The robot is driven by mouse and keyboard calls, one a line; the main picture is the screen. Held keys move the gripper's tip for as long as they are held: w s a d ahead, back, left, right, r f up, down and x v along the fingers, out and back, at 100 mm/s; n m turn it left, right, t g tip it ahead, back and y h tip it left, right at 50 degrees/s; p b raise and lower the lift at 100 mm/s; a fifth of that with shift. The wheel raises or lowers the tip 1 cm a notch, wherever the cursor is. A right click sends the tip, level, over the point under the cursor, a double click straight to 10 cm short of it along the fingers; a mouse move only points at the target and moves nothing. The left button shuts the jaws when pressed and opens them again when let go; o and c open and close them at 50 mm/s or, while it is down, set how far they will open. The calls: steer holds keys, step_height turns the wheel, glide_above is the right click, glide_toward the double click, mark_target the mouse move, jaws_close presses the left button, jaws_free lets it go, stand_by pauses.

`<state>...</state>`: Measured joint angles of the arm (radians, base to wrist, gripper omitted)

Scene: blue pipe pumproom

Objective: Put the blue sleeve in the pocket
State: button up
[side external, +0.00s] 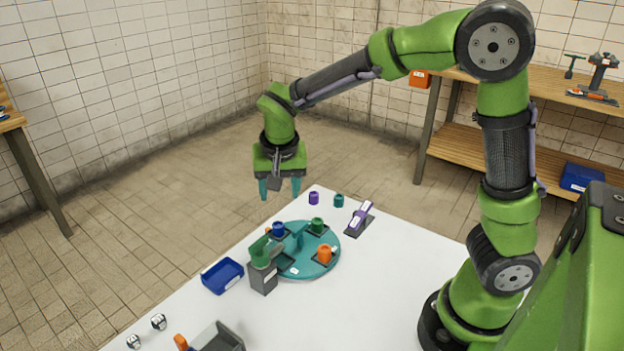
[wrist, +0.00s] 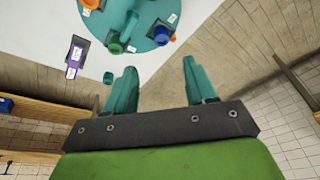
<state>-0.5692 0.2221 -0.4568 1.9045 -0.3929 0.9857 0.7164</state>
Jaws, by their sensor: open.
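The blue sleeve (side external: 278,229) stands on the far left part of a teal round turntable (side external: 300,272). It also shows near the turntable's edge in the wrist view (wrist: 161,33), beside an orange piece (wrist: 172,37). A green sleeve (side external: 318,225) and an orange sleeve (side external: 324,254) stand on dark square pads of the turntable. I cannot tell which recess is the pocket. My gripper (side external: 280,190) is open and empty, pointing down, well above and beyond the turntable's far side. Its teal fingers also show apart in the wrist view (wrist: 160,68).
A grey block with a green top (side external: 262,270) stands at the turntable's near left edge. A blue tray (side external: 222,276) is left of it. Purple (side external: 314,198) and teal (side external: 339,201) sleeves stand at the back, near a dark holder with a purple piece (side external: 360,215).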

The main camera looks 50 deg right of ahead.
steer(key=s+r+n+t+y, duration=0.2)
steer(key=s+r, duration=0.2)
steer(key=s, duration=0.4)
steer(key=s+r+n+t+y, duration=0.2)
steer(key=s+r, duration=0.2)
steer(key=s, duration=0.5)
steer(key=shift+s+a+r+n+t, duration=0.2)
steer(key=shift+a+r+n+t, duration=0.1)
steer(key=shift+r+n, duration=0.1)
